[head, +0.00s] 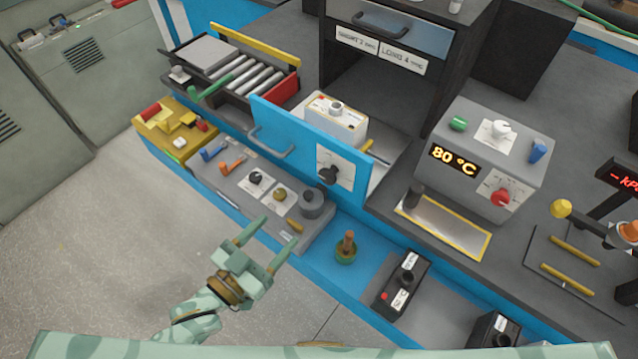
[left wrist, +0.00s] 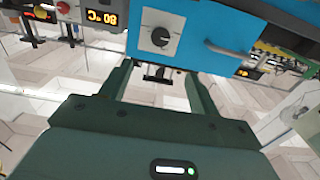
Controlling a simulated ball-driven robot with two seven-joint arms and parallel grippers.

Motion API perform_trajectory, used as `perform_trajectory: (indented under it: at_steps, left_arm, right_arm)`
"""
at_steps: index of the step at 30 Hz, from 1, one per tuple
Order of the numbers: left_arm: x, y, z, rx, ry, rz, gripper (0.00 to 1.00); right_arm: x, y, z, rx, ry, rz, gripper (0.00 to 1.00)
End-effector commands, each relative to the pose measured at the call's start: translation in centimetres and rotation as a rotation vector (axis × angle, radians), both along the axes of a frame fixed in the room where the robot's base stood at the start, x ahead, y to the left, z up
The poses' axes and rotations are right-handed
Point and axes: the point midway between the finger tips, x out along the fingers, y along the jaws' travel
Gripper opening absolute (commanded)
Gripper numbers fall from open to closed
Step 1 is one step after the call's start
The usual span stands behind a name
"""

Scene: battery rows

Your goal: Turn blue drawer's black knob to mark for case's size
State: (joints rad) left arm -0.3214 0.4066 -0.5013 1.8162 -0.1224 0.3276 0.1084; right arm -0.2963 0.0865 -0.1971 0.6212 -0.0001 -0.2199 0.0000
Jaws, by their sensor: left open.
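The blue drawer (head: 290,143) is pulled out, with a grey bar handle (head: 270,143) on its front. Its black knob (head: 328,175) sits on a white dial plate (head: 345,164) to the right of the handle. The dial's marks are too small to read. A pale case (head: 345,124) with a red and a white part stands in the drawer, partly hidden by the front. My left gripper (head: 281,231) is open and empty, below and left of the knob, apart from it. The left wrist view shows the knob (left wrist: 160,37) just beyond the fingers (left wrist: 155,78). My right gripper is out of view.
A grey panel with knobs and a round grey part (head: 313,203) lies below the drawer front. A green-based peg (head: 346,248) stands to its right. A heater box (head: 490,150) reading 80 °C stands on the right worktop. Labels (head: 380,50) are on the dark cabinet.

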Motion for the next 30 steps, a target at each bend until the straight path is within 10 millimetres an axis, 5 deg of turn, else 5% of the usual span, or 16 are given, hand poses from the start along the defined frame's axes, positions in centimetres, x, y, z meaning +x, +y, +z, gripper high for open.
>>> perform_trajectory:
  at_steps: [5,18,30]
  left_arm:
    - [2.8,-2.0,0.0,-0.001,-0.002,0.002,0.62]
    - [11.0,-8.0,-0.2,0.002,0.003,0.002,0.62]
    - [12.7,-9.2,-0.2,0.004,0.004,0.002,0.62]
  right_arm:
    - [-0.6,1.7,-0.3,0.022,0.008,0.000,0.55]
    - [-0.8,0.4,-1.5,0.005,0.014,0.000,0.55]
    - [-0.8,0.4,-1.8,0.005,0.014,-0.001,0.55]
